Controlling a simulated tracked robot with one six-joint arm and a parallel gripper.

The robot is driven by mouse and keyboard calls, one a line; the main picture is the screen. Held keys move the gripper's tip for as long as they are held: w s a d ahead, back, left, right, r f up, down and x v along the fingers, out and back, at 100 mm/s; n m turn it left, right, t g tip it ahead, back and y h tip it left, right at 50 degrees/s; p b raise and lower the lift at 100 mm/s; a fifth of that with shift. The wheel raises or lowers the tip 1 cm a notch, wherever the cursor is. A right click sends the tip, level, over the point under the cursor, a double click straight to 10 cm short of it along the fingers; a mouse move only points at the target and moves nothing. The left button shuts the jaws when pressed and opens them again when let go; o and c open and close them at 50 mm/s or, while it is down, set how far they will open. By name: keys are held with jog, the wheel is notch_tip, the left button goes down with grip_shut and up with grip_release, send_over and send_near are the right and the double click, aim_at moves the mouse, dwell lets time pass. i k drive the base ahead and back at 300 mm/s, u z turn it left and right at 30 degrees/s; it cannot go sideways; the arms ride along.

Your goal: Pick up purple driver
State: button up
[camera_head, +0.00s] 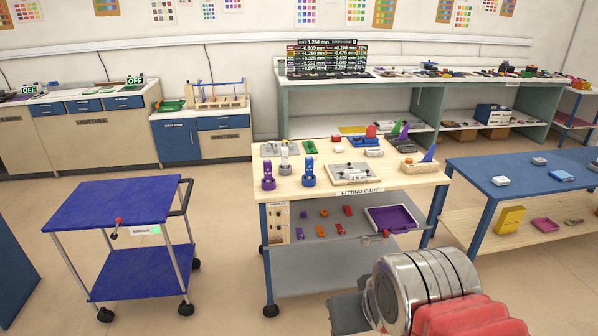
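A purple upright tool (268,178), which looks like the purple driver, stands near the front left corner of the top of the fitting cart (330,199). A similar blue tool (309,173) stands just right of it, and a grey-white one (285,157) stands behind, between the two. They are too small to make out in detail. My arm, with silver rings and a red part, shows at the bottom right, in front of the cart. The fingers of my gripper do not show.
The cart top also holds a grey plate (354,172) and a wooden block with a blue fin (420,165). Its lower shelf has a purple tray (392,219). A blue trolley (112,202) stands left, a blue-topped table (525,180) right. Floor between trolley and cart is clear.

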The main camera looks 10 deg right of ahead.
aim_at(267, 163)
jog(key=u, duration=0.05)
jog(key=i, duration=1)
jog(key=z, duration=0.05)
